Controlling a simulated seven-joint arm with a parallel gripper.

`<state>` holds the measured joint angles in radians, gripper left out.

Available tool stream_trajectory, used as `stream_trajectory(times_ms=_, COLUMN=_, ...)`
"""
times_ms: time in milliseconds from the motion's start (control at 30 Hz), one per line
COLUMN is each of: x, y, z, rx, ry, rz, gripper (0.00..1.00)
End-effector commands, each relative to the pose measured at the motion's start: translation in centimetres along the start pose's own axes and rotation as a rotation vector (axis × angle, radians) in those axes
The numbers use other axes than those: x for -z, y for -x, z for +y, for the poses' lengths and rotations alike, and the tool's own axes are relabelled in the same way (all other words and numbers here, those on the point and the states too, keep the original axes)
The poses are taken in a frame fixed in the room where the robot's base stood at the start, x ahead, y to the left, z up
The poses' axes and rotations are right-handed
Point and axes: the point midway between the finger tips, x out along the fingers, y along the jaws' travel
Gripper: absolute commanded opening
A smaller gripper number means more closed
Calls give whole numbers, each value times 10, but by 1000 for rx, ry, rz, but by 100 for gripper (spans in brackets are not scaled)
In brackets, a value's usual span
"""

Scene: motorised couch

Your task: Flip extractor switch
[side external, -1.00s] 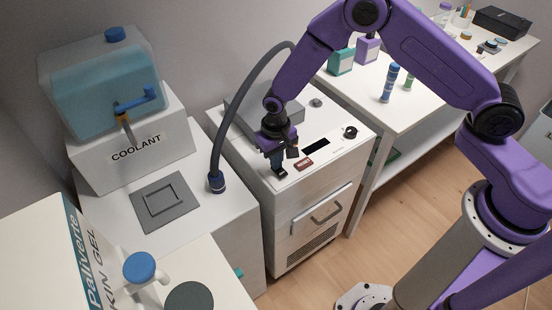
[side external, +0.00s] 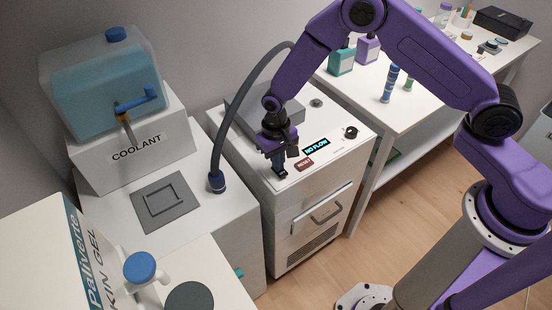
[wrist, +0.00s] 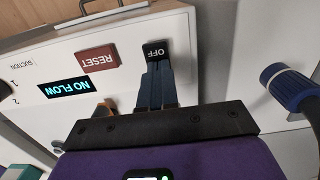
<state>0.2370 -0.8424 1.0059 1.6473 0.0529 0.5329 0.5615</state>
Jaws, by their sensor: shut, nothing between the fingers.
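The extractor is a white cabinet (side external: 283,217) with a control panel on top. Its switch (wrist: 155,46) is a black rocker marked OFF in the wrist view. In the side external view the switch (side external: 282,175) is mostly covered by my gripper. My gripper (wrist: 156,66) is shut and empty, and its fingertips are at the near edge of the switch, apparently touching it. The side external view shows my gripper (side external: 278,167) pointing down onto the panel. The display (wrist: 64,88) is lit and reads NO FLOW; it also shows in the side external view (side external: 316,146).
A red RESET button (wrist: 98,58) sits beside the switch. A black knob (side external: 350,132) is at the panel's right. A grey hose with a blue fitting (side external: 216,181) rises left of my gripper. The coolant tank (side external: 106,92) stands at the left.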

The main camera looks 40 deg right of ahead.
Motion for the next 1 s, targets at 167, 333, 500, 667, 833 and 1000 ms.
stream_trajectory(times_ms=167, x=-10, y=0, z=1, rx=-8, ry=2, rz=-12, gripper=0)
stream_trajectory(times_ms=333, x=-10, y=0, z=1, rx=-6, ry=2, rz=-9, gripper=0)
stream_trajectory(times_ms=500, x=-8, y=2, z=0, rx=-4, ry=1, rz=-6, gripper=0)
stream_trajectory(times_ms=667, x=-8, y=14, z=0, rx=-3, ry=2, rz=-5, gripper=0)
stream_trajectory(times_ms=833, x=-8, y=44, z=0, rx=-3, ry=3, rz=-6, gripper=0)
stream_trajectory(times_ms=1000, x=-6, y=80, z=0, rx=-3, ry=3, rz=-5, gripper=0)
